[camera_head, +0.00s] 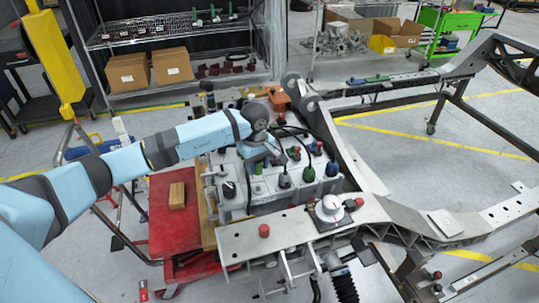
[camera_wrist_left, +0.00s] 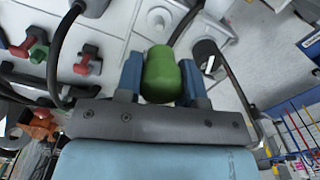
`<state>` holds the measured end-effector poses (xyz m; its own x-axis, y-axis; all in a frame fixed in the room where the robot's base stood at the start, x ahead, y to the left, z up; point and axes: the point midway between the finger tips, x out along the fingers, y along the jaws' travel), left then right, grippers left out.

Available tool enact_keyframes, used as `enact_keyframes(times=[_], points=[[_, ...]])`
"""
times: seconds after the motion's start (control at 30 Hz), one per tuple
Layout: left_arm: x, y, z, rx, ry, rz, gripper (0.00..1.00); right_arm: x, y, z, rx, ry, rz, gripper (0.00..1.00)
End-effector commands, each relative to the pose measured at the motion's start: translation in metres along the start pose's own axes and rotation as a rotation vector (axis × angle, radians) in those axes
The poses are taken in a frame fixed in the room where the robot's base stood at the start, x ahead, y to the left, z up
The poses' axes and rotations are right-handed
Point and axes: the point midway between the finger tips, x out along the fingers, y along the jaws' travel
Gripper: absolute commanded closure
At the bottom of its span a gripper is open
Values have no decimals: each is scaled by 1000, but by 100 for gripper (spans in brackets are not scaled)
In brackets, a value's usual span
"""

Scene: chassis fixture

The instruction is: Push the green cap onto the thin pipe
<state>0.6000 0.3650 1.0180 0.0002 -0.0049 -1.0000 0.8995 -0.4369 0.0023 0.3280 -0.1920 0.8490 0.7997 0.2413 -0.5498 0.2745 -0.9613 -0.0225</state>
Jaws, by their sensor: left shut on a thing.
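My left gripper (camera_head: 266,158) is over the top of the grey-white box-shaped unit (camera_head: 268,192) in the head view. In the left wrist view its two blue fingers (camera_wrist_left: 160,80) are shut on the green cap (camera_wrist_left: 161,72), one on each side. In the head view a bit of green, apparently the cap (camera_head: 258,168), shows just below the gripper. A pale round fitting (camera_wrist_left: 159,18) stands on the white panel beyond the cap. I cannot tell which part is the thin pipe, or whether the cap touches it. My right gripper is not in view.
Dark cables and red and green connectors (camera_wrist_left: 88,60) stand beside the gripper. A black-ended cylinder (camera_wrist_left: 208,56) is close to the other finger. A metal chassis frame (camera_head: 360,170) lies to the right. A red cart (camera_head: 172,235) with a wooden block (camera_head: 177,195) is at left.

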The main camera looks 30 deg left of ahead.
Motion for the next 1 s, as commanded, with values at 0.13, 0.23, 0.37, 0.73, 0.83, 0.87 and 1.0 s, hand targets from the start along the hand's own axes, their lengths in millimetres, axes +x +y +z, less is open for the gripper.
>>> enact_keyframes(times=[0.13, 0.23, 0.37, 0.73, 0.83, 0.87, 1.0], points=[[8, -3, -6, -8, 4, -5, 98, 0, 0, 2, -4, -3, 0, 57], [13, -3, -5, -8, 3, -4, 98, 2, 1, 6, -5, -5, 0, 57], [23, -3, -5, -8, 3, -4, 98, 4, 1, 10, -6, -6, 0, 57], [46, -2, -5, -7, 4, -2, 98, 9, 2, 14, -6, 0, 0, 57], [47, -2, -5, -6, 4, -2, 98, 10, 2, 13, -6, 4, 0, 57], [47, -2, -6, -6, 4, -2, 98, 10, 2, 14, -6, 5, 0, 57], [46, -2, -6, -7, 5, -2, 98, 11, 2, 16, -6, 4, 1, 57]])
